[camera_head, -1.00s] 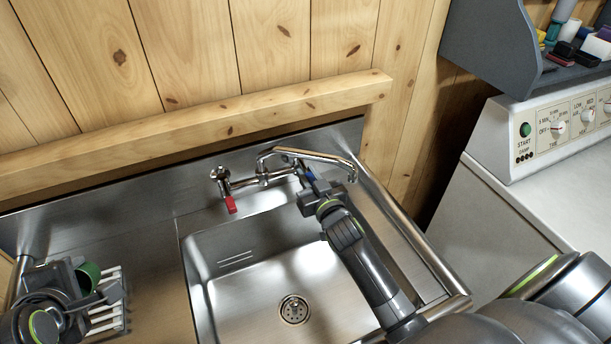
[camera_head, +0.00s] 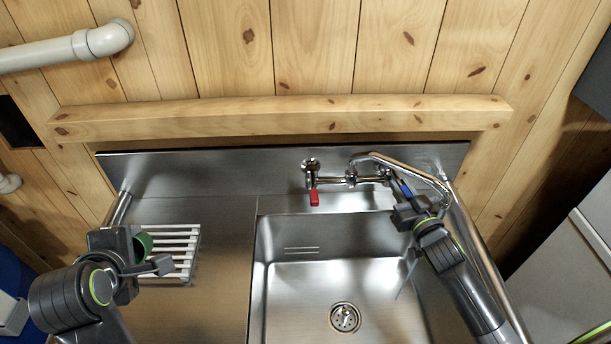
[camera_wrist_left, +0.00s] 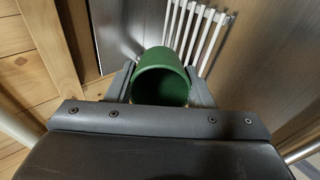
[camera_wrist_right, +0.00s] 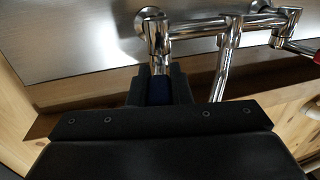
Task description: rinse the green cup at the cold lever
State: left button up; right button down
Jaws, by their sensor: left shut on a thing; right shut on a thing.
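The green cup (camera_head: 144,243) is at the left edge of the white slatted rack, partly hidden by my left gripper (camera_head: 142,258). In the left wrist view, the cup (camera_wrist_left: 161,78) sits between the fingers, which are shut on it. The tap has a chrome spout (camera_head: 405,166) reaching right, a red lever (camera_head: 314,197) at left and a blue lever (camera_head: 406,189) at right. My right gripper (camera_head: 405,207) is shut on the blue lever, which shows dark blue between its fingers in the right wrist view (camera_wrist_right: 160,90). I see no clear water stream.
The steel sink basin (camera_head: 290,285) is empty, with a drain (camera_head: 345,317) in its floor. The white rack (camera_head: 180,250) stands on the counter left of it. Bare counter (camera_head: 222,270) lies between. A wooden rail (camera_head: 280,118) runs along the wall behind.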

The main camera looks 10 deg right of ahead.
jog(key=c, duration=1.3)
grip_release()
pick_arm(q)
jog(key=shift+f+b, duration=0.35)
pick_arm(e)
jog(key=shift+s+f, duration=0.15)
jog(key=shift+s, duration=0.4)
pick_arm(q)
jog(key=shift+f+b, duration=2.55)
pick_arm(e)
jog(key=shift+s, duration=5.5)
